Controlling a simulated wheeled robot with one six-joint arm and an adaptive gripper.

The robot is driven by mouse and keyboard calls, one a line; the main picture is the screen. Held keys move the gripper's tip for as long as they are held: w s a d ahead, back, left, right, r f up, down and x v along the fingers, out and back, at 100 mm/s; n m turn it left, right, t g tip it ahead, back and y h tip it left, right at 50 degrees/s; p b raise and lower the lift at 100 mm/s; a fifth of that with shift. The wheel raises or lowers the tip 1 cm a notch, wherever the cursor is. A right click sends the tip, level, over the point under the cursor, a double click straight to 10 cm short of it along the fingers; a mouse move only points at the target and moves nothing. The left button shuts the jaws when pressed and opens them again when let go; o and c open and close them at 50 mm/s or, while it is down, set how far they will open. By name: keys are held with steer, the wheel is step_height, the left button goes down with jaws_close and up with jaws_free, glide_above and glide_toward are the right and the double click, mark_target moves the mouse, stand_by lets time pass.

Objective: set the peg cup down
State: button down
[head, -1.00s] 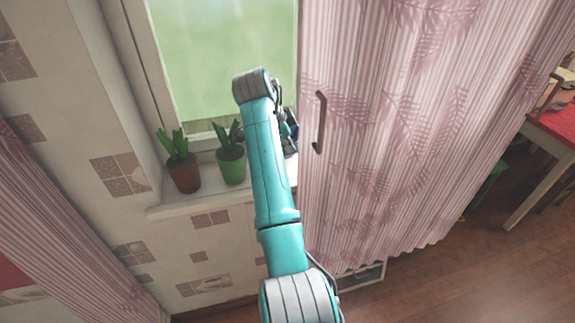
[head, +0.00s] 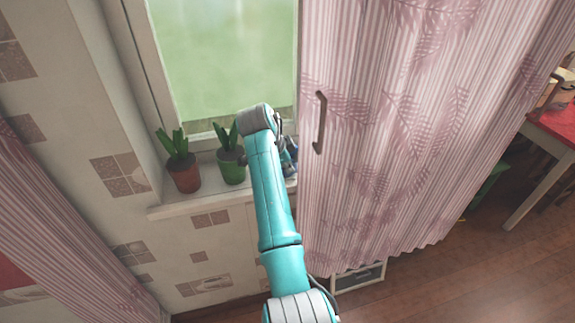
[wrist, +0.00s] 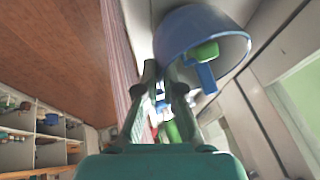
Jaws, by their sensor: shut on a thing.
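The peg cup (wrist: 181,36) is a blue cup in the wrist view, lying tilted in the picture with its mouth showing. A green peg (wrist: 203,52) and a blue peg (wrist: 206,77) show in its mouth. My gripper (wrist: 162,70) is shut on the cup at its near rim; the exact contact is hard to see. In the head view my arm hides most of the gripper, and only a small dark blue part shows beside it, over the right end of the windowsill (head: 180,207). I cannot tell whether the cup touches the sill.
A brown pot (head: 186,179) and a green pot (head: 232,172), both with plants, stand on the sill left of my arm. A pink curtain (head: 400,150) hangs close on the right, with a dark handle (head: 320,122) in front. A red table (head: 553,125) stands far right.

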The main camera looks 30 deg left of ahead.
steer(key=c, duration=1.3)
jaws_free()
steer(key=shift+r, duration=0.1)
steer(key=v, duration=1.2)
